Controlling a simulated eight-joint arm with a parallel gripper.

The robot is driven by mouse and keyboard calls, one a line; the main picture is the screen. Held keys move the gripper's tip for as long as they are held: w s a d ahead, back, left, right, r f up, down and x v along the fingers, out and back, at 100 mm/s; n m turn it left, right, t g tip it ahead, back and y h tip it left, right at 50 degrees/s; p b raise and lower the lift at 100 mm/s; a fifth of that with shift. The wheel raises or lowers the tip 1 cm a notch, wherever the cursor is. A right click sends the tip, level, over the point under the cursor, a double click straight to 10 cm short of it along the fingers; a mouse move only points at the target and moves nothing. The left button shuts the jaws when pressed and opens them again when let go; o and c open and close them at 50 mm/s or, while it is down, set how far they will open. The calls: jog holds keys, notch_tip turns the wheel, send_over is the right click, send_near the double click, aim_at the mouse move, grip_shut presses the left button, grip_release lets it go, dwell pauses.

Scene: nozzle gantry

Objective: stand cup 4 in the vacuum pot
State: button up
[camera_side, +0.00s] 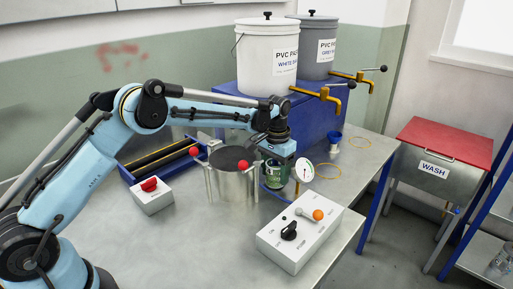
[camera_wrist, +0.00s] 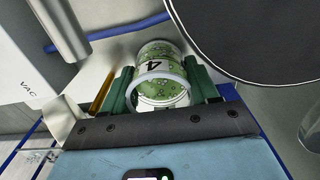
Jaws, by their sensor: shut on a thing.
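Cup 4 (camera_wrist: 160,72), a clear cup with green bubbly contents and a black "4", is between the green fingers of my gripper (camera_wrist: 162,88) in the wrist view. My gripper (camera_side: 276,162) is shut on it. In the side view the cup (camera_side: 275,174) shows as a green shape under the wrist, just right of the vacuum pot. The vacuum pot (camera_side: 232,185) is a silver cylinder with a dark round top and red knobs around it. Its dark top (camera_wrist: 270,35) fills the upper right of the wrist view, beside the cup. I cannot tell whether that top is a lid or an opening.
A dial gauge (camera_side: 304,170) stands close right of the cup. A white control box (camera_side: 300,240) with an orange-tipped lever lies in front. A red-button box (camera_side: 152,197) and a blue rack (camera_side: 130,172) are left. Paint drums (camera_side: 267,60) with taps stand behind.

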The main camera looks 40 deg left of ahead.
notch_tip(320, 180, up, 16)
jog(key=shift+s+a, duration=0.15)
jog(key=shift+a, duration=0.05)
jog(key=s+a, duration=0.7)
jog(key=s, duration=0.1)
jog(key=f, duration=1.5)
jog(key=shift+s+a+f, duration=0.2)
jog(key=shift+s, duration=0.15)
jog(key=shift+f, duration=0.15)
jog(key=o, duration=1.1)
